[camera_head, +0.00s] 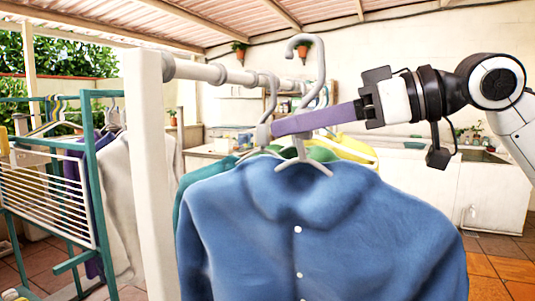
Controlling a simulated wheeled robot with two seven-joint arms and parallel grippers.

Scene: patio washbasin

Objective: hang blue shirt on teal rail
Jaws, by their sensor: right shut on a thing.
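The blue shirt (325,230) fills the lower middle, close to me, on a pale grey hanger (320,70) whose hook rises above the collar. My right gripper (285,126) comes in from the right. Its long purple fingers are shut on the hanger's neck just above the collar; the fingertips partly hide it. The teal rail (99,94) belongs to a teal rack at the left, well apart from the shirt. A white and a purple garment hang there. My left gripper is not in view.
A thick white post (152,175) stands between the shirt and the teal rack. A white rail (210,73) runs back from it, with teal, green and yellow clothes behind the blue shirt. A white slatted rack (50,190) is at the left. A basin counter (475,185) stands behind right.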

